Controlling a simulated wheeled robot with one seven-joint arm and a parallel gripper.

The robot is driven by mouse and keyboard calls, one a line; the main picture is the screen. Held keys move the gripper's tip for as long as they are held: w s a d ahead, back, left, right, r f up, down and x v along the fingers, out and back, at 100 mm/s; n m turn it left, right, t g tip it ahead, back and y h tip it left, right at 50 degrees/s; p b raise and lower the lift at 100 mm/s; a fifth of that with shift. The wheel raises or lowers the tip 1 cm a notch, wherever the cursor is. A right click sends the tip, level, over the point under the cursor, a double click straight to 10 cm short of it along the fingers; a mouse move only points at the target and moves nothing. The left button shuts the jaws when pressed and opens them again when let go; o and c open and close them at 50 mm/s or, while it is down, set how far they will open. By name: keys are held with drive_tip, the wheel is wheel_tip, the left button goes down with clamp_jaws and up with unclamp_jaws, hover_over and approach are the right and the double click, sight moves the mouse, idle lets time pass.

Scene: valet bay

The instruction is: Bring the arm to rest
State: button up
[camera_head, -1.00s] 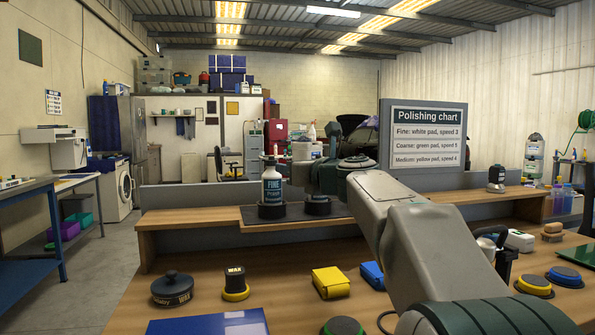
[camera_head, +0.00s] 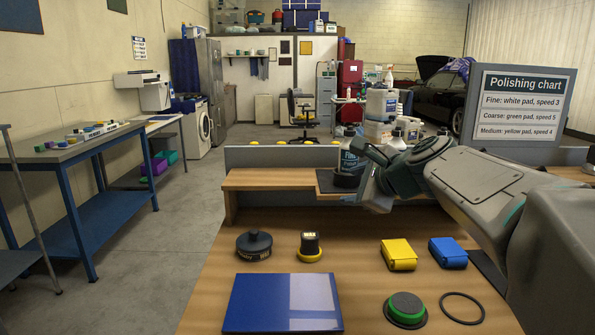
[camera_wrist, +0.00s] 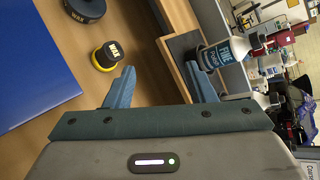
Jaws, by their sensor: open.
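My gripper is open and empty; its two blue-grey fingers stand wide apart in the wrist view (camera_wrist: 162,82), over the wooden bench (camera_wrist: 150,30). A bottle labelled FINE polish (camera_wrist: 226,52) stands beyond one finger in the wrist view. In the head view this bottle (camera_head: 349,160) is partly hidden behind my arm. No object sits between the fingers.
The bench holds a dark round tin (camera_head: 254,246), a wax applicator (camera_head: 310,246), yellow (camera_head: 399,254) and blue (camera_head: 447,252) cloths, a green pad (camera_head: 405,309), a black ring (camera_head: 462,294) and a blue panel (camera_head: 282,303). Polishing chart (camera_head: 520,100) stands behind my arm. Floor at left is clear.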

drive_tip(key=s+d+f+n+g+h+p, duration=0.1)
drive_tip(key=s+f+n+g+h+p, duration=0.1)
drive_tip(key=s+n+p, duration=0.5)
drive_tip(key=s+d+f+n+g+h+p, duration=0.1)
drive_tip(key=s+f+n+g+h+p, duration=0.2)
drive_tip(key=s+n, duration=1)
drive_tip(key=s+f+g+p, duration=0.2)
drive_tip(key=s+g+p, duration=0.1)
drive_tip(key=s+p, duration=0.2)
drive_tip(key=shift+s+d+g, duration=0.2)
drive_tip(key=shift+d+g, duration=0.1)
